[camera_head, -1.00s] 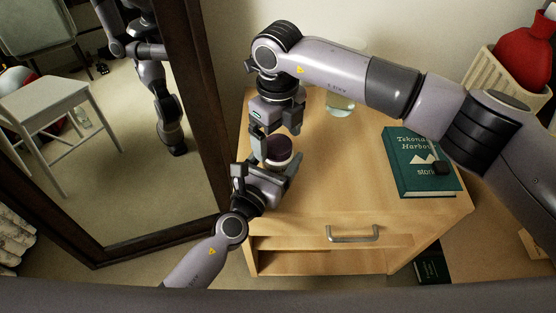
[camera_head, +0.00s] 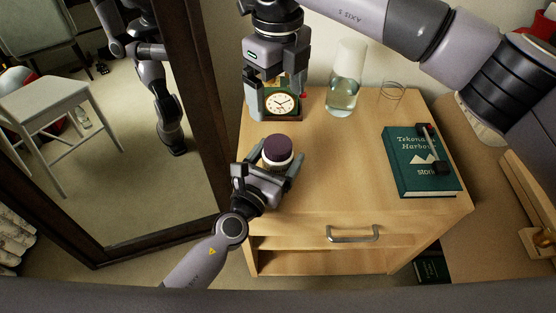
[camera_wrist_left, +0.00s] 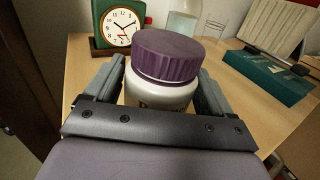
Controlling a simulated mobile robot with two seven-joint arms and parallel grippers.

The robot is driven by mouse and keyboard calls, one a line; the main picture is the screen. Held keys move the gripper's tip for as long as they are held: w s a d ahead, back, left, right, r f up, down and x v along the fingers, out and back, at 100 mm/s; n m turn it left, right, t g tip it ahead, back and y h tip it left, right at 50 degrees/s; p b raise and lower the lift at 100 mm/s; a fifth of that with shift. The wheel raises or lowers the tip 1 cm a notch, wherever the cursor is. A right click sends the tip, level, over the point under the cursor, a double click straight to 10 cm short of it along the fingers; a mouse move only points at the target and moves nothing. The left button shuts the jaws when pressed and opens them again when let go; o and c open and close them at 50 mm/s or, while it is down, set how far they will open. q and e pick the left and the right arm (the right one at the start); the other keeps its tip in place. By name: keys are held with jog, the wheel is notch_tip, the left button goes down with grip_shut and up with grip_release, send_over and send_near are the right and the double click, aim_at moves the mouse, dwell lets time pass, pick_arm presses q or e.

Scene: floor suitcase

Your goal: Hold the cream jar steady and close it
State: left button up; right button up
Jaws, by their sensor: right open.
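The cream jar (camera_wrist_left: 160,94) is white and stands upright on the wooden nightstand. Its ribbed purple lid (camera_head: 277,148) rests on top, looking slightly off-centre in the left wrist view (camera_wrist_left: 167,56); I cannot tell whether it is fully tightened. My left gripper (camera_head: 273,170) is around the jar's body, one finger on each side, and looks closed against it. The left wrist view shows both fingers (camera_wrist_left: 161,92) at the jar's sides, below the lid. My right gripper (camera_head: 278,95) is open and empty, raised behind the jar, in front of the clock and apart from the lid.
A green clock (camera_head: 282,103) stands at the nightstand's back left. A glass vase (camera_head: 344,88) with liquid stands behind. A green book (camera_head: 415,172) lies at the right with a dark and red object (camera_head: 433,150) on it. A large mirror (camera_head: 195,110) is close on the left.

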aim_at(270, 168)
pick_arm(q)
jog(key=shift+o, duration=0.8)
jog(key=shift+p+v, duration=0.3)
jog(key=shift+v, duration=3.3)
